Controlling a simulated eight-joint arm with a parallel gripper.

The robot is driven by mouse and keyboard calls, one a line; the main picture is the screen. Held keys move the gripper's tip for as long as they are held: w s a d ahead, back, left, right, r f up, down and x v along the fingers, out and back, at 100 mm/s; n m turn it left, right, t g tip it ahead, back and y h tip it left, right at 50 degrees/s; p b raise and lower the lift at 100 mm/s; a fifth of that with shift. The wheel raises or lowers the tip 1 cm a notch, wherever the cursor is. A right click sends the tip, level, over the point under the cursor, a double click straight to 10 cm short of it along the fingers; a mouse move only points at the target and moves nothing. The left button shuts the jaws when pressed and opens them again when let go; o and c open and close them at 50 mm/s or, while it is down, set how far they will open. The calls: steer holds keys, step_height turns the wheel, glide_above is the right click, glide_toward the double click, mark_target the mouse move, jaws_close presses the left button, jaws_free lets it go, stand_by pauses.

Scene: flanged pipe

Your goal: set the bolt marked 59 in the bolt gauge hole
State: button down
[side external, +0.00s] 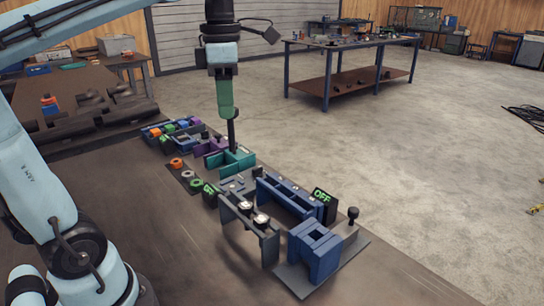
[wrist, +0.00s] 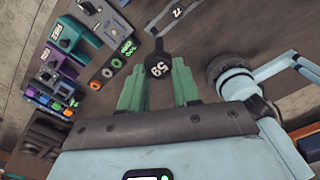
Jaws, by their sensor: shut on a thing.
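My gripper (side external: 226,98) has green fingers, also in the wrist view (wrist: 159,82), shut on a dark bolt (wrist: 158,66). The bolt's head faces the wrist camera and reads 59. In the side view the bolt's dark shank (side external: 232,134) points down from the fingers. There its lower end overlaps a teal block (side external: 238,158); in the wrist view a teal block (wrist: 80,42) stands apart, to the left of the bolt. I cannot tell which fixture holds the bolt gauge hole.
Blue fixtures (side external: 315,250), a grey bracket (side external: 240,217) with round pale-topped parts, and lit OFF displays (side external: 322,195) stand at the bench's near right. Colored rings (side external: 177,163) lie left of the teal block. The bench's left part is bare. A numbered dark piece (wrist: 177,12) lies ahead.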

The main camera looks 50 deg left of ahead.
steer(key=w+d+f+m, duration=0.2)
steer(key=d+f+m, duration=0.1)
steer(key=d, duration=0.6)
steer(key=w+d+f+m, duration=0.2)
steer(key=d+f, duration=0.4)
steer(key=d, duration=0.4)
steer(key=shift+w+m, duration=0.4)
steer(key=shift+w, duration=0.35)
steer(key=shift+f, duration=0.25)
steer(key=shift+f, duration=1)
steer(key=shift+f, duration=0.15)
steer(key=shift+f, duration=2)
steer(key=shift+f, duration=1.7)
